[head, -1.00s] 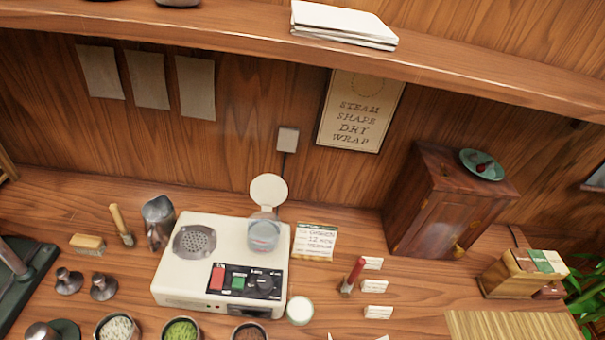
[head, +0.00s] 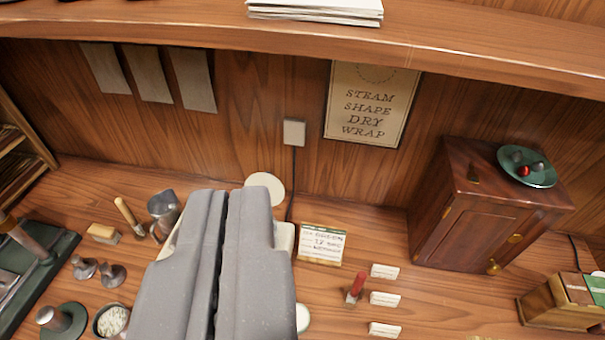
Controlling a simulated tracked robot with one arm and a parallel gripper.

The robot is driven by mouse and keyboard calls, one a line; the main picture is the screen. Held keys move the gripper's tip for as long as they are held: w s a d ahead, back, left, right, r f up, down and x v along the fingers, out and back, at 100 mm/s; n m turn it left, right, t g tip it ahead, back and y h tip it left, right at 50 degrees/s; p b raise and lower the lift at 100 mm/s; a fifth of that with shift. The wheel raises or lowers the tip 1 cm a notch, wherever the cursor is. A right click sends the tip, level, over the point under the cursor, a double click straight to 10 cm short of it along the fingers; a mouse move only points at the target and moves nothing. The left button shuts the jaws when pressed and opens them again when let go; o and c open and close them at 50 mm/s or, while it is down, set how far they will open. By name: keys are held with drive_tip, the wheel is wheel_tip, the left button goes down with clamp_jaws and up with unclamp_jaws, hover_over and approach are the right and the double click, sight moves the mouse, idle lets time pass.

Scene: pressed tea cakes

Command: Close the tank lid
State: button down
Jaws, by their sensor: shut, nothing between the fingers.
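The tank lid (head: 265,186) is a round cream disc. It stands raised at the back of the cream steamer (head: 285,236), tilted up toward the wall. My gripper (head: 225,196) is shut and empty, its two grey fingers side by side. It covers most of the steamer, the tank and the controls in the picture. The fingertips appear just in front of and to the left of the lid; I cannot tell whether they touch it.
A metal jug (head: 163,212) stands left of the gripper. A wooden cabinet (head: 480,215) is at the right. A shelf (head: 440,52) overhangs the back.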

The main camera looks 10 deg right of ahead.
drive_tip(key=w+f+m+g+y+b, duration=0.1)
drive_tip(key=w+f+m+g+y, duration=0.65)
drive_tip(key=w+f, duration=1.45)
drive_tip(key=w+d+f+m+t+y+b, duration=0.1)
drive_tip(key=w+d+f+m+t+y, duration=0.3)
drive_tip(key=w+d+f, duration=0.65)
drive_tip(key=w+a+f+n+y+b, duration=0.1)
drive_tip(key=w+a+f, duration=0.3)
drive_tip(key=a, duration=0.3)
drive_tip(key=shift+w+g, duration=0.35)
drive_tip(key=shift+w, duration=0.3)
